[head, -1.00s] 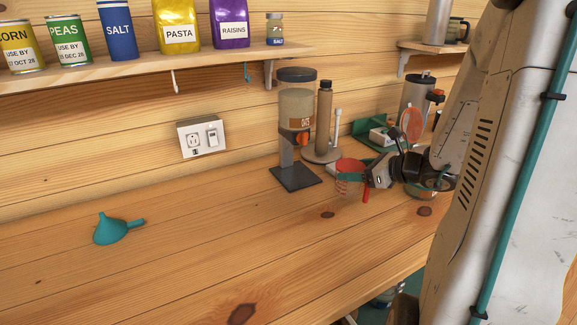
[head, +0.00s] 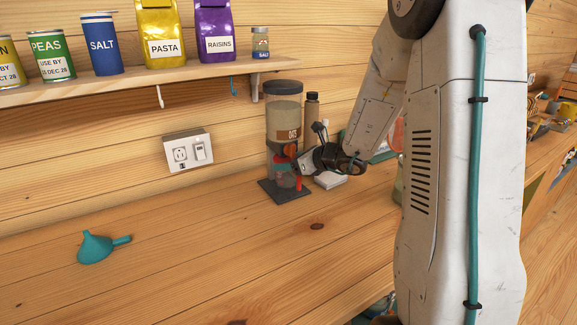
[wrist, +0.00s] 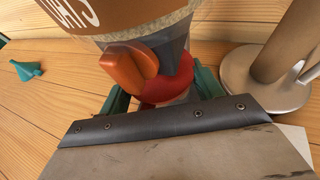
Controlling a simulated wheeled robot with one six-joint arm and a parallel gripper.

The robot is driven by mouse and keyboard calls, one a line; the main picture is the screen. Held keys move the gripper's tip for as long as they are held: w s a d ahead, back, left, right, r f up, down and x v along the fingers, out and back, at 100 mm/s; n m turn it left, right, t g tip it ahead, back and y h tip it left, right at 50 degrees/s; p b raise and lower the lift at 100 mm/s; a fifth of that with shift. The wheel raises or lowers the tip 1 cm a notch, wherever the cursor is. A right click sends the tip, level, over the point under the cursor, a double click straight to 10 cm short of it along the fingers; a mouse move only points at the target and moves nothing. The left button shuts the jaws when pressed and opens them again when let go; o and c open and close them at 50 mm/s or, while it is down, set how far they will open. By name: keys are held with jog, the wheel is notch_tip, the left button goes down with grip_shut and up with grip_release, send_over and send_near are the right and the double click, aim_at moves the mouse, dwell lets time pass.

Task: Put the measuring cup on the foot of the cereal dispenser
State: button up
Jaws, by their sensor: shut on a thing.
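The cereal dispenser (head: 284,108), a clear cylinder with an oats label and an orange knob (wrist: 130,65), stands against the back wall. Its dark square foot (head: 293,194) lies on the counter. I cannot tell whether the cup touches the foot. In the wrist view, the cup's red rim (wrist: 168,88) shows between my green fingers, partly hidden by the knob and outlet.
A brown bottle-like cylinder (head: 312,107) stands close behind the dispenser on the right; its round base (wrist: 262,82) shows in the wrist view. A teal funnel (head: 96,247) lies at left. The counter between is clear. A shelf (head: 130,76) with cans and bags hangs above.

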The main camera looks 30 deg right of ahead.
jog(key=shift+w+a+f, duration=0.2)
jog(key=shift+w+f, duration=0.2)
jog(key=shift+f, duration=0.3)
jog(key=shift+f, duration=0.2)
jog(key=o, duration=1)
jog(key=shift+r, duration=0.1)
